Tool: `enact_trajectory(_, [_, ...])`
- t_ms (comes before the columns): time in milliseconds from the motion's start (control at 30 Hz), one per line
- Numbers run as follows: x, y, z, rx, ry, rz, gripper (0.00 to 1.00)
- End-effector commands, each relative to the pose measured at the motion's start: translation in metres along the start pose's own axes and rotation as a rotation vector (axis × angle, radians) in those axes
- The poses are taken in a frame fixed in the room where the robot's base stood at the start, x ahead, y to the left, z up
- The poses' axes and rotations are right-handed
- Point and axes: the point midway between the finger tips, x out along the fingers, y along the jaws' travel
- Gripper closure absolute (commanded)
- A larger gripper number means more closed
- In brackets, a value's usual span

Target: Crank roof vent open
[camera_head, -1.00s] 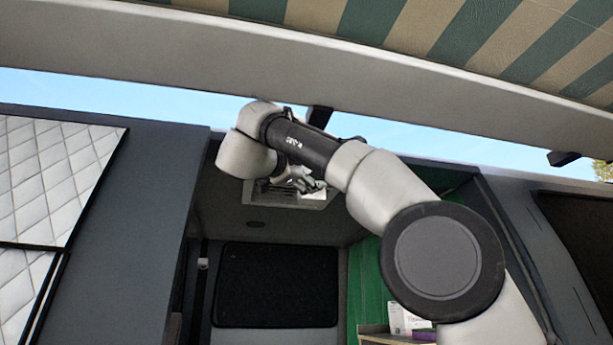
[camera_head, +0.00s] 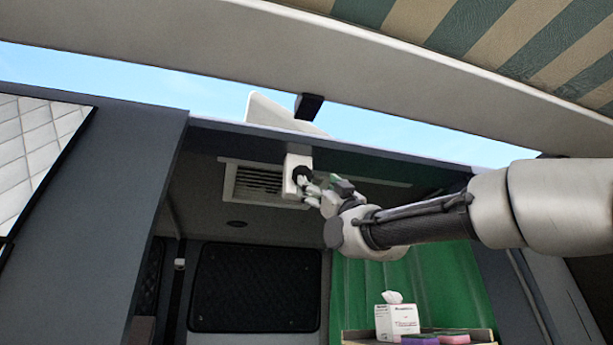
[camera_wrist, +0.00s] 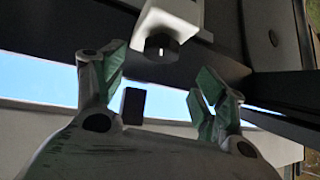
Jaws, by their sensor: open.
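The roof vent (camera_head: 258,182) is a slatted white frame in the van ceiling. A white panel (camera_head: 280,114) stands tilted above the roof edge, apparently the vent's lid. A white housing (camera_head: 292,163) hangs at the vent's right side and carries a black knob (camera_head: 301,174). In the wrist view the housing (camera_wrist: 172,18) and knob (camera_wrist: 160,46) are at top centre. My gripper (camera_head: 312,188) is just right of and below the knob. In the wrist view my gripper (camera_wrist: 163,72) is open and empty, its fingers either side of the knob's line, apparently short of it.
The striped awning (camera_head: 480,40) and its pale rail (camera_head: 200,40) cross overhead. A black bracket (camera_head: 308,106) sits between rail and roof. A tissue box (camera_head: 397,319) and sponges (camera_head: 452,338) rest on a shelf before a green curtain (camera_head: 400,285). The space below the vent is clear.

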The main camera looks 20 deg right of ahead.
Motion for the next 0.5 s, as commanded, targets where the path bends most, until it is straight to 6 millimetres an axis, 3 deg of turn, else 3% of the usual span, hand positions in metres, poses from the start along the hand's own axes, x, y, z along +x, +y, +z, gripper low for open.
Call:
enact_trajectory(300, [0.051, -0.001, 0.001, 0.005, 0.002, 0.001, 0.28])
enact_trajectory(500, [0.071, 0.000, 0.000, 0.004, 0.003, 0.001, 0.28])
